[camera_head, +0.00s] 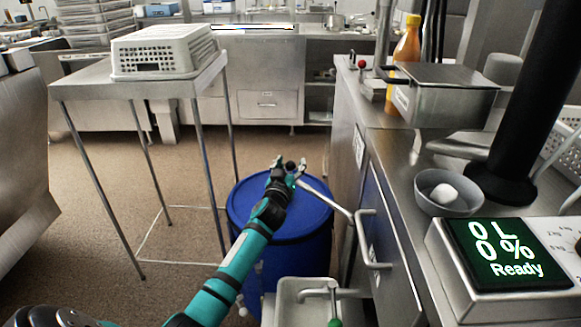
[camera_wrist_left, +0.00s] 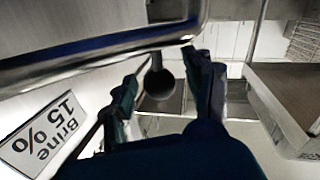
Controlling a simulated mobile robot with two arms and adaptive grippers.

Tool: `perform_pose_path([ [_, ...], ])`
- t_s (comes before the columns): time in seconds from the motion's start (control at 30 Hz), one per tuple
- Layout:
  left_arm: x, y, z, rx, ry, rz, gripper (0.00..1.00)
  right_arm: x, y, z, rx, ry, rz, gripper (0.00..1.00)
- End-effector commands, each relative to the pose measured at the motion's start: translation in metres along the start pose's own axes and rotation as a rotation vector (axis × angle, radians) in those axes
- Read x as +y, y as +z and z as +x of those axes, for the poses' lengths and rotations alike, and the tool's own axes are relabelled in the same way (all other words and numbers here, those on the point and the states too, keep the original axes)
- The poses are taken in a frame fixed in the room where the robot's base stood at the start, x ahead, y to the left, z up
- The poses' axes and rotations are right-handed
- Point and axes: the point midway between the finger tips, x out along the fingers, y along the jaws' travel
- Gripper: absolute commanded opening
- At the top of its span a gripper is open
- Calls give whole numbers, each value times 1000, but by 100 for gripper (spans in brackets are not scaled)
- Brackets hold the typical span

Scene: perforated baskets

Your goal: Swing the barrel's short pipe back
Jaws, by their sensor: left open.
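The blue barrel (camera_head: 305,222) stands on the floor against the right-hand steel counter. A thin steel pipe (camera_head: 328,196) slants over its lid, from near my gripper to the counter side. My left gripper (camera_head: 290,164) is open above the lid, with a dark round knob (camera_head: 290,168) between its fingers. In the left wrist view my left gripper (camera_wrist_left: 160,68) has its fingers apart on both sides of the dark knob (camera_wrist_left: 158,84). A thick bent steel tube (camera_wrist_left: 100,58) crosses close in front of that camera. I cannot tell whether the fingers touch the knob.
A steel table (camera_head: 180,88) with a white perforated basket (camera_head: 163,50) stands left. The counter (camera_head: 400,150) carries a bowl (camera_head: 450,205) and a display (camera_head: 505,255) reading "0 L 0% Ready". A cupboard handle (camera_head: 368,245) juts out beside the barrel. A "Brine 15 %" label (camera_wrist_left: 45,135) shows in the wrist view.

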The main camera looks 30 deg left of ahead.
Motion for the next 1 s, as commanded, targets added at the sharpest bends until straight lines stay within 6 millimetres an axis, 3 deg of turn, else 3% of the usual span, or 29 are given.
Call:
perform_pose_path([
  [0.17, 0, 0, 0, 0, 0, 0, 50, 0, 0, 0, 0, 0, 0, 0],
  [0.53, 0, 0, 0, -1, 0, 0, 2, 0, 0, 0, -1, 0, 0, 0],
  [1.0, 1, 1, -1, -2, 1, 0, 0, 0, 0, 0, 0, -1, 0, 0],
])
